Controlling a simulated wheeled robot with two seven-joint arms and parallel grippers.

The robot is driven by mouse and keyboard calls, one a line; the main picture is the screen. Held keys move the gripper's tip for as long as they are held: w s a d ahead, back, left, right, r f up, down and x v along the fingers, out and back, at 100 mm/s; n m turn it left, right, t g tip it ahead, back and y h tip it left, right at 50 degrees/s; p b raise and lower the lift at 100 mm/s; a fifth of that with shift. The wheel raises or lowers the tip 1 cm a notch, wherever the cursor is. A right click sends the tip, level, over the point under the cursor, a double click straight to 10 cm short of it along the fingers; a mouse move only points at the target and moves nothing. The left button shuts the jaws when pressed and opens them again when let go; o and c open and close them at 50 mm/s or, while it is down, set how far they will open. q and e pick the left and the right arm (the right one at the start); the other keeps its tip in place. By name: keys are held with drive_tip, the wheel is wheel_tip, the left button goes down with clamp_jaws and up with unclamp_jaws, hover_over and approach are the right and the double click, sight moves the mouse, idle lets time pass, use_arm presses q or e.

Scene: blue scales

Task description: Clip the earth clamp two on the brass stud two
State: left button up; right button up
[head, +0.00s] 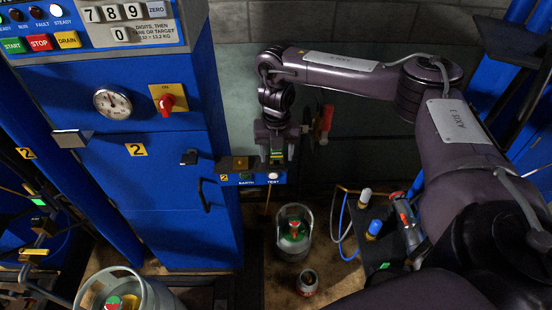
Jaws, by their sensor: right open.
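My right gripper (277,152) hangs pointing down over the small blue box with the EARTH and TEST lamps (253,179), which bears a yellow 2. Its jaws are open. A small green and yellow piece, possibly earth clamp two (277,157), shows between or just below the fingertips; I cannot tell whether it touches them or the box. A brass-coloured block (240,163), likely brass stud two, sits on the box top, just left of the gripper. The stud's shape is too small to make out. My left gripper is not in view.
The blue cabinet (160,200) marked 2 stands close on the left, with a gauge (113,103) and a red switch (167,102). A red-handled item (325,120) is right of the gripper. A grey cylinder (294,232) and a small can (307,283) stand below.

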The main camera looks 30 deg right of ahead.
drive_tip(key=shift+f, duration=0.1)
idle(0.5)
drive_tip(key=shift+p, duration=0.5)
idle(0.6)
clamp_jaws()
drive_tip(key=shift+r+p, duration=2.7)
drive_tip(key=shift+r, duration=0.3)
drive_tip(key=shift+a, duration=0.1)
